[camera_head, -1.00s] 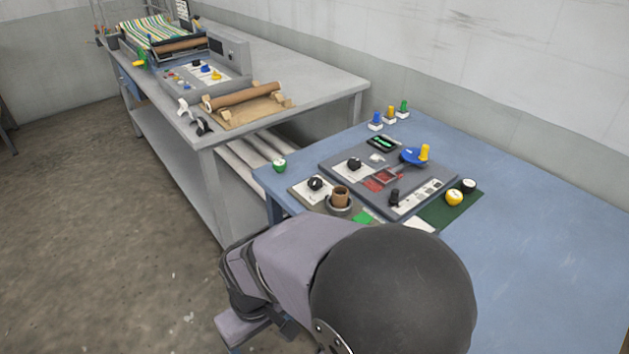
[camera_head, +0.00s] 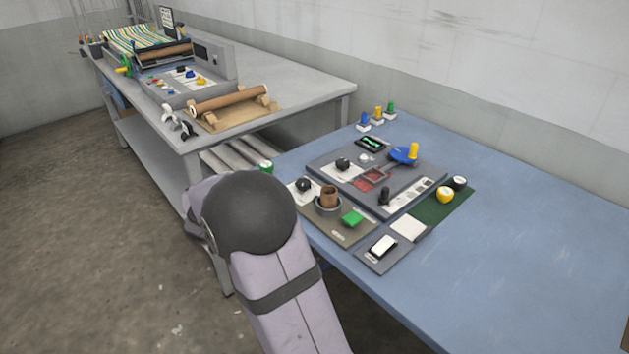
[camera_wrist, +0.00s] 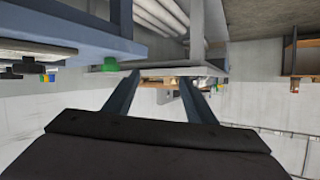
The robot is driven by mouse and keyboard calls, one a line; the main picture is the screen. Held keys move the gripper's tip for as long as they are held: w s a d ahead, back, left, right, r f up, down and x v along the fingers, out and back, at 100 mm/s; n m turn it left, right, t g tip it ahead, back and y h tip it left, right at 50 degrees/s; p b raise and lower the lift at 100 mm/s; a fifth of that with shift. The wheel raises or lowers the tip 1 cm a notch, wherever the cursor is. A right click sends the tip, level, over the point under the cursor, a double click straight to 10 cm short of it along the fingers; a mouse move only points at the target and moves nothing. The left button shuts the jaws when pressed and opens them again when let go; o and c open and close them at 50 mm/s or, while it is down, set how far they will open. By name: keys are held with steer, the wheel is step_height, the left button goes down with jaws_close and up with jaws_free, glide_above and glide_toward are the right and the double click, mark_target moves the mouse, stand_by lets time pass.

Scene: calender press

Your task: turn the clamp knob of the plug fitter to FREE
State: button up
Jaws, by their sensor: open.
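The plug fitter seems to be the dark grey panel (camera_head: 325,162) on the blue table. A black knob (camera_head: 343,164) sits on a white label at its left, and a second black knob (camera_head: 303,185) is on a smaller panel at the front left. A black upright handle (camera_head: 384,195) stands near the front edge. I cannot tell which is the clamp knob, and labels are too small to read. My gripper (camera_wrist: 158,84) is open and empty in the wrist view, below and apart from a table edge. In the head view my arm hides it.
A grey bench (camera_head: 290,80) with machines stands behind left. The blue table's right is bare.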

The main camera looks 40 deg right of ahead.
mark_target(315, 184)
steer(key=s+d+m+g+h, duration=0.1)
steer(key=d+m+h, duration=0.1)
steer(key=d, duration=0.1)
steer(key=s+d+m+g+h+b, duration=0.1)
steer(key=d+h, duration=0.2)
steer(key=d, duration=0.1)
steer(key=s+d+m+g+h, duration=0.1)
steer(key=d+m+g+h, duration=0.1)
steer(key=d, duration=0.2)
steer(key=shift+s+d+r+m, duration=0.15)
steer(key=shift+d+m, duration=0.1)
steer(key=shift+m, duration=0.05)
steer(key=s+d+m+g+h, duration=0.1)
steer(key=s+g, duration=0.1)
steer(key=s+d+f+m+g+h+b, duration=0.1)
steer(key=s+g, duration=0.1)
steer(key=s+d+f+m+g+h, duration=0.1)
steer(key=s+d+g, duration=0.1)
steer(key=shift+m+h+b, duration=0.3)
steer(key=shift+b, duration=0.05)
steer(key=shift+s+d+f+g, duration=0.15)
steer(key=shift+s+f+g, duration=0.15)
steer(key=shift+s+g, duration=0.3)
steer(key=shift+d+r+m, duration=0.15)
steer(key=shift+d+m, duration=0.15)
steer(key=shift+d, duration=0.3)
steer(key=shift+w+d+p, duration=0.2)
steer(key=shift+d+p, duration=0.1)
steer(key=shift+d, duration=2.8)
steer(key=c, duration=1)
